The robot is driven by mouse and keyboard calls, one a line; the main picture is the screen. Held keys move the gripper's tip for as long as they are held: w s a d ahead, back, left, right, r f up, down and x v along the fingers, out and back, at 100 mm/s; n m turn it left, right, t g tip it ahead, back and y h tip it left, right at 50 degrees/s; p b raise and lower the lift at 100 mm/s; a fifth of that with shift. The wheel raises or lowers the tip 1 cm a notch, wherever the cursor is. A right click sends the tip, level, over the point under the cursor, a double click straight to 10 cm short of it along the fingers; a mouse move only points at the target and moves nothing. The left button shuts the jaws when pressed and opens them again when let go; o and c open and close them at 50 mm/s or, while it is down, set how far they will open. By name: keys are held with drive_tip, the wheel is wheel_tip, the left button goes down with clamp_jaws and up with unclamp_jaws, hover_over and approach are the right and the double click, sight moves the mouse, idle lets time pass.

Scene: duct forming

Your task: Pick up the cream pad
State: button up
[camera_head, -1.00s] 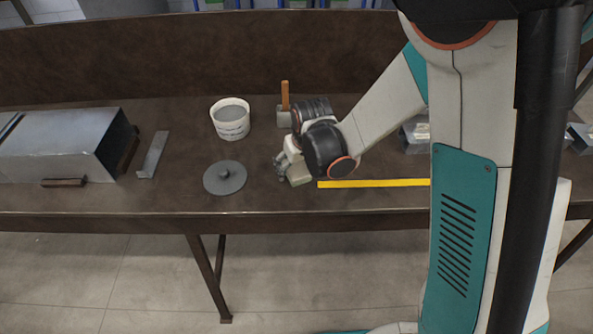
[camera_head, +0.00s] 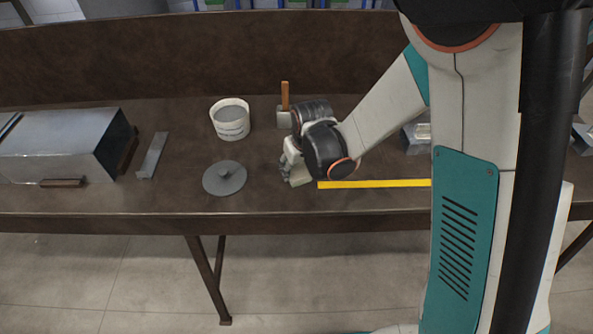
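A small pale cream block, which looks like the cream pad (camera_head: 300,179), lies on the brown bench near its front edge, just left of the yellow strip. My gripper (camera_head: 285,172) is low over the bench right at this pad, its grey fingers against or just beside the pad's left side. My wrist hides the pad's back and right parts. The fingers are small and partly hidden, so I cannot tell whether they are open or shut, or whether they touch the pad.
A yellow strip (camera_head: 375,184) lies right of the pad. A grey disc with a knob (camera_head: 224,178) and a white bucket (camera_head: 231,122) are to the left. A hammer with a wooden handle (camera_head: 285,96) stands behind. A metal duct (camera_head: 62,145) fills the bench's left end.

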sight(297, 168)
drive_tip(key=shift+c, duration=1)
drive_tip(key=shift+r, duration=0.15)
drive_tip(key=shift+r+p, duration=0.2)
drive_tip(key=shift+p, duration=0.25)
wheel_tip(297, 168, up, 20)
drive_tip(key=p, duration=0.7)
drive_tip(key=shift+f, duration=0.1)
